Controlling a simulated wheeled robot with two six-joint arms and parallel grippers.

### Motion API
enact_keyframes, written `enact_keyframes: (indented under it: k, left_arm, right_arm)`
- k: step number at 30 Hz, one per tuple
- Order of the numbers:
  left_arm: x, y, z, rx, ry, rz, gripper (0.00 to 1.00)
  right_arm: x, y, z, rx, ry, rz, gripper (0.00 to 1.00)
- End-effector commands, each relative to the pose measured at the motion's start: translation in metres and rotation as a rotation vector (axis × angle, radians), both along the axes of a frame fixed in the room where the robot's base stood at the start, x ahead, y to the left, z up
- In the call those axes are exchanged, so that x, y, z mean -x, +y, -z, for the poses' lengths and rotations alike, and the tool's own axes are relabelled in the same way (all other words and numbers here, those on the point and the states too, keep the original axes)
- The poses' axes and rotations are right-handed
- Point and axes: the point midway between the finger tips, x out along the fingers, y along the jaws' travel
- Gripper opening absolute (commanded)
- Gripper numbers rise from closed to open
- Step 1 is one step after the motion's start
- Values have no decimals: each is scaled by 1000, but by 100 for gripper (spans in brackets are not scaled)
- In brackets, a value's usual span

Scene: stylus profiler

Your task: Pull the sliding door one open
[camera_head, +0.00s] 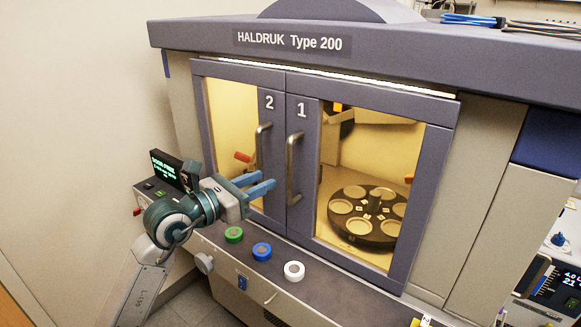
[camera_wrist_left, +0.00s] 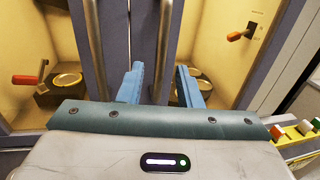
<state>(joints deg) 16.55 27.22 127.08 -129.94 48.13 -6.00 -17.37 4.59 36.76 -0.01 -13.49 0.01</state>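Sliding door one (camera_head: 372,180), marked "1", is the right-hand glazed door of the cabinet and stands closed beside door two (camera_head: 230,125). Its upright metal bar handle (camera_head: 293,168) is near its left edge; door two's handle (camera_head: 262,150) is just left of it. My left gripper (camera_head: 267,181) is open and empty, its blue fingers pointing at the doors, a little short of door one's handle. In the left wrist view, door one's handle (camera_wrist_left: 165,38) lines up with the gap between the fingers (camera_wrist_left: 160,82). My right gripper is out of view.
Green (camera_head: 234,234), blue (camera_head: 262,251) and white (camera_head: 294,271) round pieces sit on the ledge below the doors. A small display (camera_head: 168,167) stands left of my wrist. A dark carousel (camera_head: 366,216) is behind door one's glass.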

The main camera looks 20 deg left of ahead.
Motion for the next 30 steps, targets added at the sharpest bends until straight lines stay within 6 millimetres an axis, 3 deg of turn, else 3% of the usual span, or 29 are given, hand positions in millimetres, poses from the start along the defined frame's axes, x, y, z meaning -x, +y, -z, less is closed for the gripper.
enact_keyframes:
  k: [16,30]
  left_arm:
    - [-64,-39,-2,1,1,0,32]
    - [-74,-45,0,-2,0,0,32]
  right_arm:
    - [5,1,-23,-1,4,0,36]
    - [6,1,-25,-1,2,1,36]
